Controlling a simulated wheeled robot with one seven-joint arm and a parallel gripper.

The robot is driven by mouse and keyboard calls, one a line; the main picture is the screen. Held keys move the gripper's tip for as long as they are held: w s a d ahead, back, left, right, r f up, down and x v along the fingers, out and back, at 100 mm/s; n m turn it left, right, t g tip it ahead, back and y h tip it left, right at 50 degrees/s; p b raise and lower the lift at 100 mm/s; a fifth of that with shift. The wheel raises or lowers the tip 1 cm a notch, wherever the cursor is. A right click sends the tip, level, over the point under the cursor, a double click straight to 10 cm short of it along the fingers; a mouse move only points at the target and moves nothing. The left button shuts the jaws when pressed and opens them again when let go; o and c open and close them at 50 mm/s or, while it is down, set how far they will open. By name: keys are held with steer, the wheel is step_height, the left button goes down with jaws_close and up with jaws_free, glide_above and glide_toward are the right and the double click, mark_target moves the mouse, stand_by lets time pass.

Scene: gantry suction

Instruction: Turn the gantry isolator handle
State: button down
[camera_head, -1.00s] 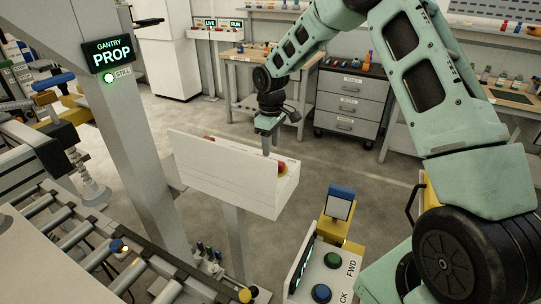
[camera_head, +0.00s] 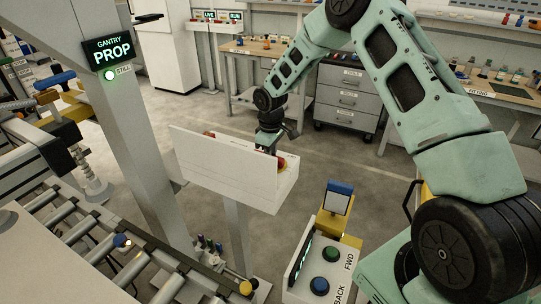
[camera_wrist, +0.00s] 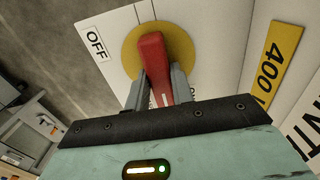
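The red isolator handle (camera_wrist: 152,58) stands on a round yellow plate (camera_wrist: 130,52) in the wrist view. The white OFF label (camera_wrist: 96,44) is left of the plate; another label is mostly hidden behind my fingers. My gripper (camera_wrist: 158,84) has one finger on each side of the handle's near end. I cannot tell whether the fingers press on it. In the head view, my gripper (camera_head: 268,146) reaches down behind the white panel box (camera_head: 222,170), which hides the handle's face. A red part (camera_head: 283,163) shows at the box's right end; I cannot tell what it is.
A roller conveyor (camera_head: 75,238) runs at lower left. A control box (camera_head: 318,268) with green and blue buttons stands at front. A drawer cabinet (camera_head: 350,97) and benches stand behind.

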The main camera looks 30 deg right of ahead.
steer(key=shift+m+b, duration=0.35)
steer(key=shift+m, duration=0.05)
steer(key=m+b, duration=0.2)
steer(key=shift+w+d+f+m, duration=0.1)
steer(key=shift+m, duration=0.2)
steer(key=m+b, duration=0.1)
steer(key=m, duration=0.1)
steer(key=m+b, duration=0.2)
steer(key=m, duration=0.1)
steer(key=shift+d+m, duration=0.3)
steer(key=m+b, duration=0.1)
steer(key=m, duration=0.3)
steer(key=shift+d+m, duration=0.15)
steer(key=shift+m, duration=0.15)
steer(key=shift+s+d+m, duration=0.1)
steer(key=shift+m, duration=1)
steer(key=shift+s+d+m, duration=0.1)
steer(key=shift+m, duration=1)
steer(key=c, duration=1.2)
jaws_free()
step_height(320, 180, up, 18)
steer(key=b, duration=0.4)
steer(key=shift+f, duration=0.15)
